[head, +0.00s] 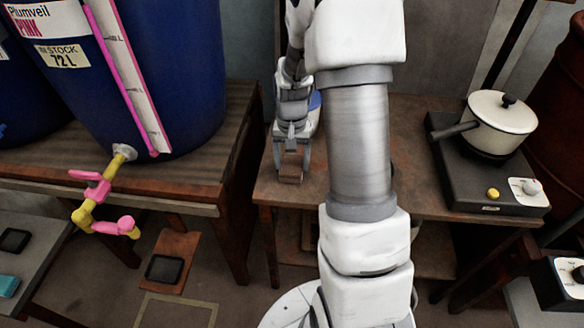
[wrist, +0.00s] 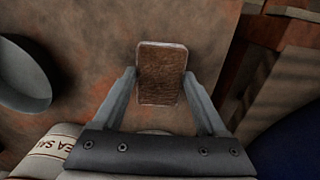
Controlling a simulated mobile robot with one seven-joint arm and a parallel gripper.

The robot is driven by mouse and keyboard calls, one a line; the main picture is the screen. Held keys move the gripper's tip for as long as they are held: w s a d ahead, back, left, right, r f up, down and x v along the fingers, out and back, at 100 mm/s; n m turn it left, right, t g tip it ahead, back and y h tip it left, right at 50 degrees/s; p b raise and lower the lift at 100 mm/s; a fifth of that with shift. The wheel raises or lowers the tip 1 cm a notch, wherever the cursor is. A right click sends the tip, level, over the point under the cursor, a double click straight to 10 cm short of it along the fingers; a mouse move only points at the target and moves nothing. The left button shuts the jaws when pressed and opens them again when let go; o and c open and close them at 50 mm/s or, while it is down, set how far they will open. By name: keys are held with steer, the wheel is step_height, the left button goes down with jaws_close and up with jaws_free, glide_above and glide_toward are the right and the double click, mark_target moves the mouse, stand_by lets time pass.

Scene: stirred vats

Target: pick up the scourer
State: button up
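The scourer is a brown, rough-faced block with a pale rim (wrist: 162,72), seen in the middle of the wrist view. It also shows as a small brown patch in the head view (head: 290,174). My gripper (wrist: 161,74) points down at the worn table, with one finger along each side of the scourer. Both fingertips meet its edges and no gap shows on either side. I cannot tell whether the scourer is clear of the tabletop.
A grey round dish (wrist: 22,78) lies left of the scourer in the wrist view. A white pot (head: 500,122) stands on a dark hotplate (head: 478,182) at the table's right. A blue vat (head: 185,75) with a pink and yellow tap (head: 98,200) stands on the left bench.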

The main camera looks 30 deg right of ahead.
mark_target(292, 166)
steer(key=c, duration=0.8)
steer(key=shift+r, duration=0.1)
step_height(292, 166, up, 10)
steer(key=p, duration=0.3)
